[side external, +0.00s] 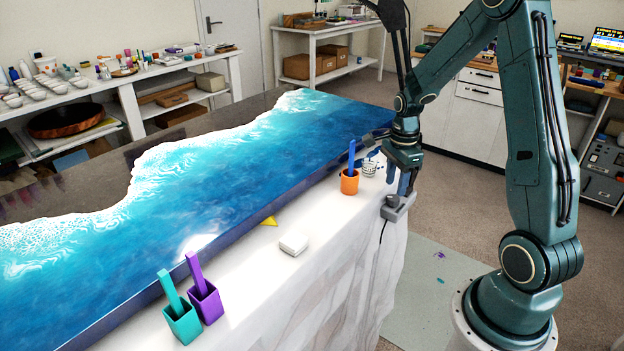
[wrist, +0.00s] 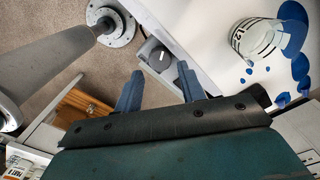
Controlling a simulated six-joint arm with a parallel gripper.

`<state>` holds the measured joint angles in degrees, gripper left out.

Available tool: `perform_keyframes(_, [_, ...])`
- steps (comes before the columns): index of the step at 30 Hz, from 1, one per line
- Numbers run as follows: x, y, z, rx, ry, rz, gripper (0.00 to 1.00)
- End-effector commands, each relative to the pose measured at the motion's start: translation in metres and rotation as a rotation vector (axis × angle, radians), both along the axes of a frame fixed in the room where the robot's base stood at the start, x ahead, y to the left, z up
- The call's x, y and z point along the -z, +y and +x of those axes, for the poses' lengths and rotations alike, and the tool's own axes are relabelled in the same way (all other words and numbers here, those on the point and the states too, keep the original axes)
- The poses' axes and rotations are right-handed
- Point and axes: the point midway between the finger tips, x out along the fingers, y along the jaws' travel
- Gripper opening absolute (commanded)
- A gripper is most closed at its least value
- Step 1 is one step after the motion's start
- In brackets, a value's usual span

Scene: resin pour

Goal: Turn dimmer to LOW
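The dimmer (side external: 398,208) is a small grey box at the right front edge of the white-covered table, with a dark cord hanging from it. In the wrist view the dimmer (wrist: 157,56) shows a round dark knob with a short white mark. My gripper (side external: 405,184) points down just above the dimmer. In the wrist view my gripper (wrist: 160,70) has its two blue-grey fingers apart, with the knob just beyond and between the tips. I see no contact with the knob. I cannot read any LOW label.
A white cup with black markings (wrist: 257,39) stands close by among blue spills. An orange cup (side external: 349,183) with a blue stick is left of the dimmer. The blue resin slab (side external: 230,160) fills the table behind. A white square block (side external: 293,243) lies farther left.

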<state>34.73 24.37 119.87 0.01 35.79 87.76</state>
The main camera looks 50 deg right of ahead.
Motion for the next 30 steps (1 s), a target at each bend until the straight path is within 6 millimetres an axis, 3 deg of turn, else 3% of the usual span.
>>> perform_keyframes(9, [0.035,0.000,0.000,0.000,0.001,0.001,0.40])
perform_keyframes(23, [0.042,0.000,0.000,0.000,-0.001,-0.001,0.40])
perform_keyframes(27, [0.042,0.000,0.000,0.000,-0.001,-0.001,0.12])
perform_keyframes(30, [0.041,0.000,0.000,0.000,0.000,0.000,0.07])
